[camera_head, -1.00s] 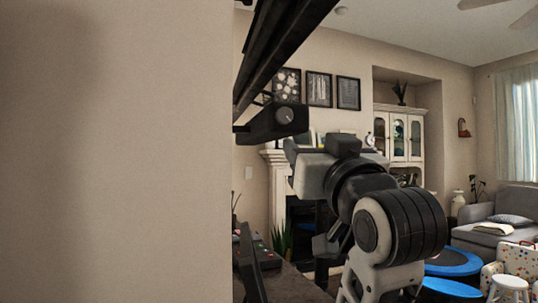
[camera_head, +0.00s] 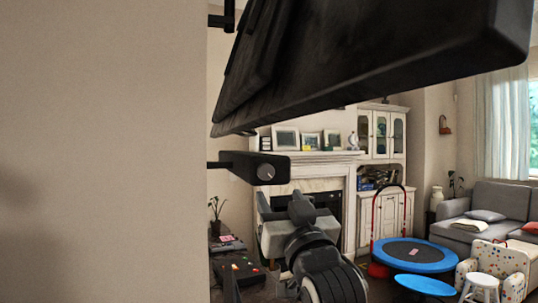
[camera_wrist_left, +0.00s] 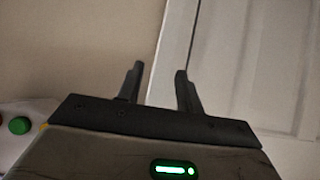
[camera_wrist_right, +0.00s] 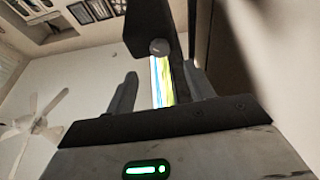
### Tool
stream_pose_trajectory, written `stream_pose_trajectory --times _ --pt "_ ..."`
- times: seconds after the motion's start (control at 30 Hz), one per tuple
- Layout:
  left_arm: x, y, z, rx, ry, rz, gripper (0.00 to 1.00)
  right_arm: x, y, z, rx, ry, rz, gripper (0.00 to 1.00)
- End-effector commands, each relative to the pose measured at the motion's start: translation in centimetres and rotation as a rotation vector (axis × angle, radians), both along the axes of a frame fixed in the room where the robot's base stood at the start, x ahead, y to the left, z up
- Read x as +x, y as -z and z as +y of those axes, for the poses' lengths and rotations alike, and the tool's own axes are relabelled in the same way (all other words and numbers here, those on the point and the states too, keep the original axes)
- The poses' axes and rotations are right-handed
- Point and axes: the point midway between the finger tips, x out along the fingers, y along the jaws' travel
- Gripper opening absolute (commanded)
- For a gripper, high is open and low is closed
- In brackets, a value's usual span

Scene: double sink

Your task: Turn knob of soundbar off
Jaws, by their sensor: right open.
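The soundbar (camera_head: 246,164) is a black bar on the wall under the TV, seen end-on. Its round grey knob (camera_head: 265,172) is on the near end and bears a light mark. My right gripper (camera_head: 281,203) is just below the soundbar in the head view, apart from the knob as far as I can tell. In the right wrist view the soundbar (camera_wrist_right: 148,20) and knob (camera_wrist_right: 159,46) show ahead, beyond the open, empty fingers (camera_wrist_right: 158,80). My left gripper (camera_wrist_left: 160,82) is open and empty, facing a pale panelled surface; it is not in the head view.
The large black TV (camera_head: 370,60) hangs over the soundbar and fills the upper head view. A beige wall (camera_head: 100,150) blocks the left. A dark console (camera_head: 232,272) with small items stands below. A blue trampoline (camera_head: 415,254) and sofa (camera_head: 490,208) are farther back right.

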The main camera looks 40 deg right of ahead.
Motion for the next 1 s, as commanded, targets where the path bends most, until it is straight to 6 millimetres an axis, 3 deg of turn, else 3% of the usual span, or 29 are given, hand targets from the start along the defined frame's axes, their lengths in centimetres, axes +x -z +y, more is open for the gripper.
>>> stream_pose_trajectory --times 0.07,0.5,0.93,1.0 --pt "-0.1 -1.4 0.2 0.005 -0.005 0.005 0.36 0.5 -0.8 -0.3 0.002 0.000 0.007 0.53" --pt "-0.3 -1.3 0.5 0.011 -0.010 0.010 0.36 6.3 -3.0 -3.0 -0.001 0.000 -0.001 0.53" --pt "-0.3 -1.3 0.5 0.011 -0.011 0.010 0.36 7.1 -3.2 -3.4 0.000 0.000 0.000 0.53" --pt "-0.3 -1.2 0.5 0.011 -0.011 0.010 0.36 7.1 -3.2 -3.4 0.000 0.000 0.000 0.34"
